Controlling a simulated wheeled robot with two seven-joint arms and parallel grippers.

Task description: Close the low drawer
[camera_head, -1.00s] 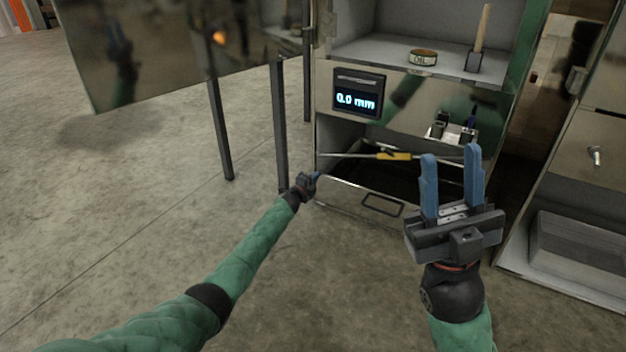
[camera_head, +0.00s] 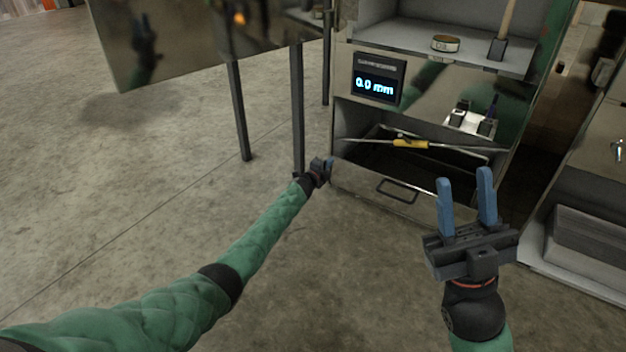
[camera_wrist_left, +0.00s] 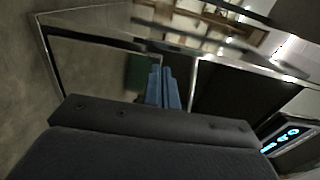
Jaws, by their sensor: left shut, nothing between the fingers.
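The low drawer stands pulled out of the metal cabinet; its front panel (camera_head: 360,186) carries a dark rectangular handle (camera_head: 398,191). Its dark inside shows behind the panel. My left gripper (camera_head: 329,167) is shut and empty at the left end of the drawer front; I cannot tell whether it touches. In the left wrist view its blue fingers (camera_wrist_left: 163,88) lie together in front of a shiny metal panel (camera_wrist_left: 95,70). My right gripper (camera_head: 467,205) is open and empty, fingers up, in front of the drawer's right side and hiding part of it.
A yellow-handled tool (camera_head: 410,144) lies across the drawer opening. Above it are a "0.0 mm" display (camera_head: 376,86), a shelf with a tin (camera_head: 446,43) and a hammer (camera_head: 501,45). Dark table legs (camera_head: 240,110) stand at the left. The floor in front is clear.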

